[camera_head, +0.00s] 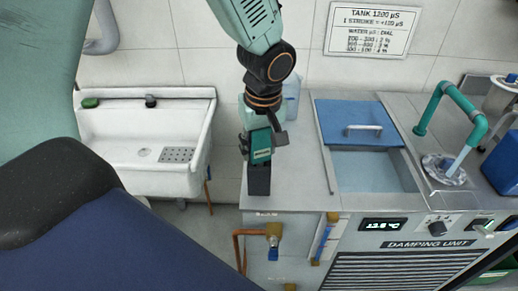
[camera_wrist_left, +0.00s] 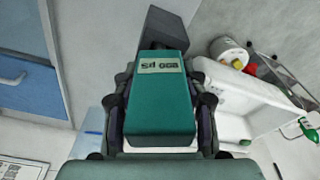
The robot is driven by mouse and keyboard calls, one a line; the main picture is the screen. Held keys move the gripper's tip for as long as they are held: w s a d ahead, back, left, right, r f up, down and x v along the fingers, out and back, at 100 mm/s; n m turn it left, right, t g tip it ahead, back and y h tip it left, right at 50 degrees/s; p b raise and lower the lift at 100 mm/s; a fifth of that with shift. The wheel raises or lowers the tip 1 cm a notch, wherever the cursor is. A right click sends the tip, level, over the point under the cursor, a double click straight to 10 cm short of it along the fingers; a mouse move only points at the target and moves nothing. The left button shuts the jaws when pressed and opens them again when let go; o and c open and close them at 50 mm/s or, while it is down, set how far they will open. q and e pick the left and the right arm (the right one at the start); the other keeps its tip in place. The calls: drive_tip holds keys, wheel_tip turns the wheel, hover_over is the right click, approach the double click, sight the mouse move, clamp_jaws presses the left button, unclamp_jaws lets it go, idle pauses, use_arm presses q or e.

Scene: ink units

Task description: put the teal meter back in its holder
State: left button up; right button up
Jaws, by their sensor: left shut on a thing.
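The teal meter (camera_head: 261,146) is between the fingers of my left gripper (camera_head: 264,130), which is shut on it above the left end of the steel counter. In the left wrist view the meter (camera_wrist_left: 160,108) fills the middle, with a small readout facing the camera. A dark block-shaped holder (camera_head: 259,181) stands on the counter right below the meter in the head view. It also shows beyond the meter's end in the left wrist view (camera_wrist_left: 164,30). I cannot tell whether the meter's lower end touches or enters it. My right gripper is not in view.
A white sink (camera_head: 150,170) is at the left. Right of the holder is a tank with a blue lid (camera_head: 355,122), and a teal pipe (camera_head: 450,95) stands further right. A pale translucent bottle (camera_head: 291,95) is behind my gripper. Brass valve and pipes (camera_head: 272,232) are below the counter's edge.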

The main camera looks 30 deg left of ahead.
use_arm(q)
drive_tip(key=shift+f, duration=0.4)
drive_tip(key=shift+w+a, duration=0.1)
drive_tip(key=shift+a, duration=0.1)
drive_tip(key=o, duration=0.7)
drive_tip(key=shift+f, duration=0.1)
drive_tip(key=o, duration=0.5)
drive_tip(key=shift+d, duration=0.15)
